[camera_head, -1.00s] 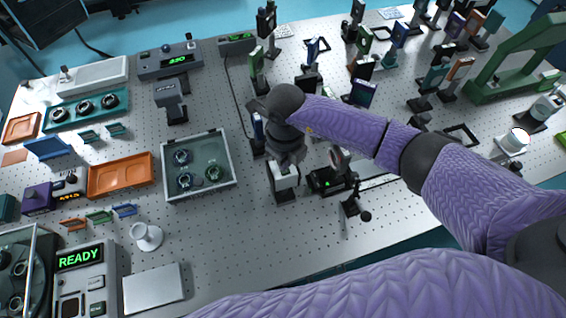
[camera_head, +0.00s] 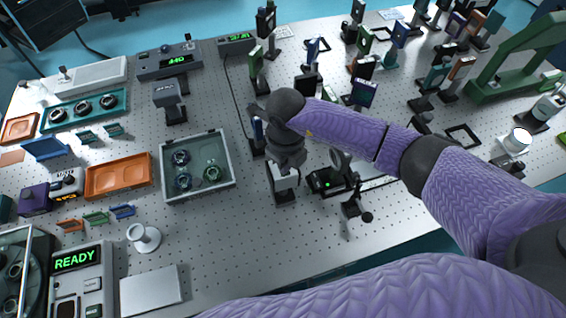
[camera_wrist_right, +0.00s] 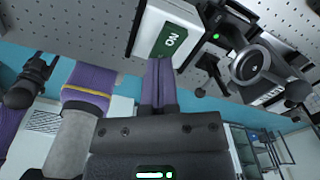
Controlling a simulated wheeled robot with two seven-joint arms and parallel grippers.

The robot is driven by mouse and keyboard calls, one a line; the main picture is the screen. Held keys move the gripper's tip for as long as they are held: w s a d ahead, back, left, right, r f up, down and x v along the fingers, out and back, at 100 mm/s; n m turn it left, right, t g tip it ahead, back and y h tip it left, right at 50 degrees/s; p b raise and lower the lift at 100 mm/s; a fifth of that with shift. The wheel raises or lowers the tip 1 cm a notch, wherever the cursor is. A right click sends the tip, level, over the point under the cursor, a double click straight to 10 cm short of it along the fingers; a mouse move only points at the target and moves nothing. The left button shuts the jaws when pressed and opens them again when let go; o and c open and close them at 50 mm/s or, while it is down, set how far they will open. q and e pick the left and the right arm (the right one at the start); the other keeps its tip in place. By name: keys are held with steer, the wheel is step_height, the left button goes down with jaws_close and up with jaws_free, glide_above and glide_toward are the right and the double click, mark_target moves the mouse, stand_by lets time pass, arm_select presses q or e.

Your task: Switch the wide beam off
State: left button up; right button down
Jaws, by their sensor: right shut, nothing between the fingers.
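A white switch box (camera_head: 284,183) on a dark base stands near the table's front middle, partly hidden by my right gripper (camera_head: 286,163). In the right wrist view, the box (camera_wrist_right: 183,12) has a green face (camera_wrist_right: 170,42) with white letters that read "ON" when turned over. My right gripper (camera_wrist_right: 160,65) is shut and empty, its fingertips at the edge of the green face. I cannot tell whether they touch it. Which beam the box serves is not readable. My left gripper is not in view.
A black device with a green light (camera_head: 326,183) and a lens on a stand (camera_head: 342,163) stand close to the box's right. A glass-topped tray (camera_head: 198,166) is left. Several optic mounts fill the back right. The table's front strip is mostly clear.

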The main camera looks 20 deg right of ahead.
steer(key=shift+r+p, duration=3.05)
steer(key=shift+r, duration=0.55)
steer(key=shift+f, duration=0.15)
